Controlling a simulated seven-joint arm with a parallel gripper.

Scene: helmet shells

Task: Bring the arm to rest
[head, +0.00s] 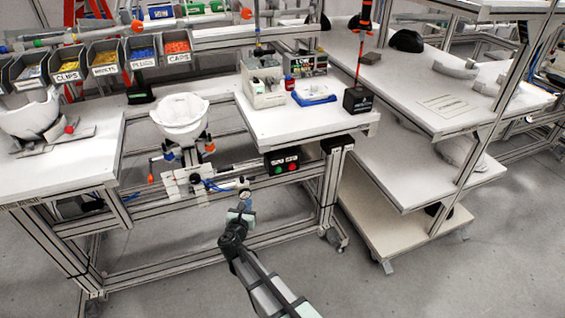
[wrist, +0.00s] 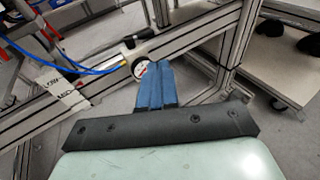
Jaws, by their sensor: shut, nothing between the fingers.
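My gripper (wrist: 156,84) shows in the wrist view as two blue fingers pressed together with nothing between them. In the head view my gripper (head: 243,198) is small, in front of the workbench's lower frame, below the table top and near a round gauge. The gauge (wrist: 141,68) shows just beyond the fingertips in the wrist view; I cannot tell whether they touch it. My arm reaches up from the bottom of the head view.
A white helmet shell (head: 180,118) sits in a holder at the bench's gap. Another shell (head: 32,118) is at the left. A control box (head: 283,161) hangs under the right table top (head: 300,122). A shelf cart (head: 425,105) stands right. The floor (head: 400,285) at front right is clear.

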